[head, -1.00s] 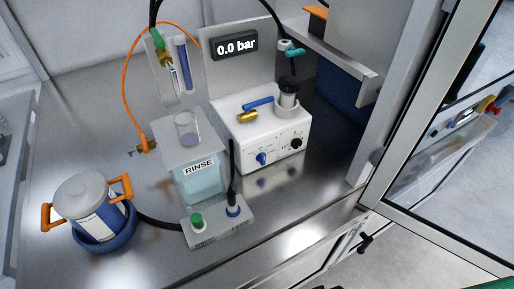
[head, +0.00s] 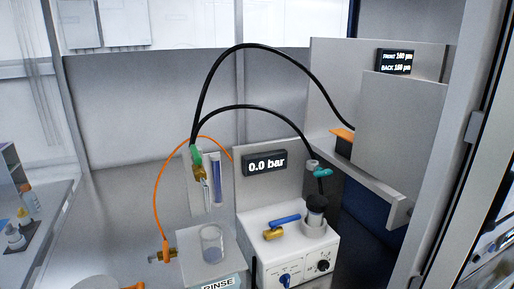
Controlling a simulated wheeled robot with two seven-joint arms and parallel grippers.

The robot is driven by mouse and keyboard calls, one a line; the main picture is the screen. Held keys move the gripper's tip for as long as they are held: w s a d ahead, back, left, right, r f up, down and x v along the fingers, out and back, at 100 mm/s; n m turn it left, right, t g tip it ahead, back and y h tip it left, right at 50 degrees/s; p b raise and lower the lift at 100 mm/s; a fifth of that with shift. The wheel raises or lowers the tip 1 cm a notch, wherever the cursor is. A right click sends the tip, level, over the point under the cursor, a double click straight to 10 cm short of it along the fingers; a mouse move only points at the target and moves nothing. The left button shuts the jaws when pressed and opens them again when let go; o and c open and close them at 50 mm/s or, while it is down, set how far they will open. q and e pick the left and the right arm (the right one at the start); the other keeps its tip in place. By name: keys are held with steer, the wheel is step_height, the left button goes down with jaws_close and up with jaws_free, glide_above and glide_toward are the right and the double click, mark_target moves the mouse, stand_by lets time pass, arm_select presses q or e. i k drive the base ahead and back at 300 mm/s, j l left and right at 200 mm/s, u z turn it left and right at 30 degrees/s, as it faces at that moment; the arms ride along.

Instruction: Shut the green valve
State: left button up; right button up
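A green part (head: 196,157) sits on top of a brass fitting (head: 200,174) at the left bracket, with black hose rising from it. A teal-green piece like a small valve handle (head: 322,172) sits on the black hose above the dark-capped fitting (head: 316,204). I cannot tell from here which of them is the green valve, nor whether either is open or shut. A separate brass valve (head: 273,234) with a blue lever (head: 286,219) lies on the white box. Neither gripper is in view.
The white control box (head: 290,245) has knobs on its front; a panel behind it reads 0.0 bar (head: 265,163). The RINSE container (head: 215,281) and a glass beaker (head: 212,244) stand left. A grey shelf arm (head: 375,180) and door frame (head: 455,150) bound the right.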

mark_target(198, 160)
steer(key=l+z, duration=0.2)
steer(key=l, duration=2.2)
